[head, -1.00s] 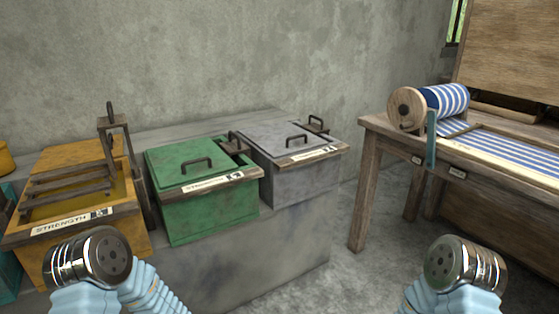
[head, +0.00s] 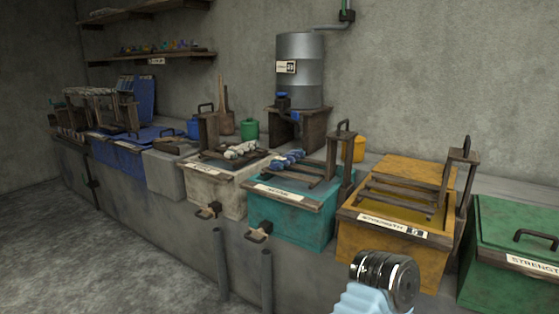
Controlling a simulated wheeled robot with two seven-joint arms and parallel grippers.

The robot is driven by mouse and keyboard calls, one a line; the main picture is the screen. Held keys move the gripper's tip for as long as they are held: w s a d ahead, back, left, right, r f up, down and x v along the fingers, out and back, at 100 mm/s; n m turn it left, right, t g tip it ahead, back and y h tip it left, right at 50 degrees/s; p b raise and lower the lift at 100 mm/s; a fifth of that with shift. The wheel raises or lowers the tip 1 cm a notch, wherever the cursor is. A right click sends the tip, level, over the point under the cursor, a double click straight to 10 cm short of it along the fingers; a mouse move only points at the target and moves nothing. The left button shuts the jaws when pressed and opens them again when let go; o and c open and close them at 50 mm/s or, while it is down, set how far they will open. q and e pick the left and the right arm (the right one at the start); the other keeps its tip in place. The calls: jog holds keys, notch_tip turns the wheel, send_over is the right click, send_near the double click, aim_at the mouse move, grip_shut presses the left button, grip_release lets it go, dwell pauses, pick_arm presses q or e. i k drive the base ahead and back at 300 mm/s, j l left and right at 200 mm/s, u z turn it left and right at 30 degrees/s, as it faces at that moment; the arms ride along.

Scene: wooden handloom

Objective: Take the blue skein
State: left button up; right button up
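A blue skein (head: 287,160) with paler patches lies across the wooden rack on top of the teal vat (head: 290,222), near the middle of the head view. It lies at the left end of the rack. Only a blue and metal part of one of my arms shows, at the bottom right in front of the yellow vat. No gripper fingers show, and nothing touches the skein.
A white skein (head: 240,151) lies on the white vat (head: 215,190) to the left. The yellow vat (head: 388,250) and the green lidded vat (head: 510,245) stand to the right. A metal drum (head: 300,70) stands behind. Two grey posts (head: 222,262) rise in front; floor is clear at left.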

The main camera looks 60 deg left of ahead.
aim_at(278, 163)
jog(key=u, duration=2)
jog(key=i+j, duration=0.2)
jog(key=j, duration=0.15)
jog(key=i+j+z, duration=0.1)
jog(key=j, duration=0.25)
jog(key=i+j, duration=0.5)
jog(key=j, duration=0.25)
jog(key=z, duration=0.05)
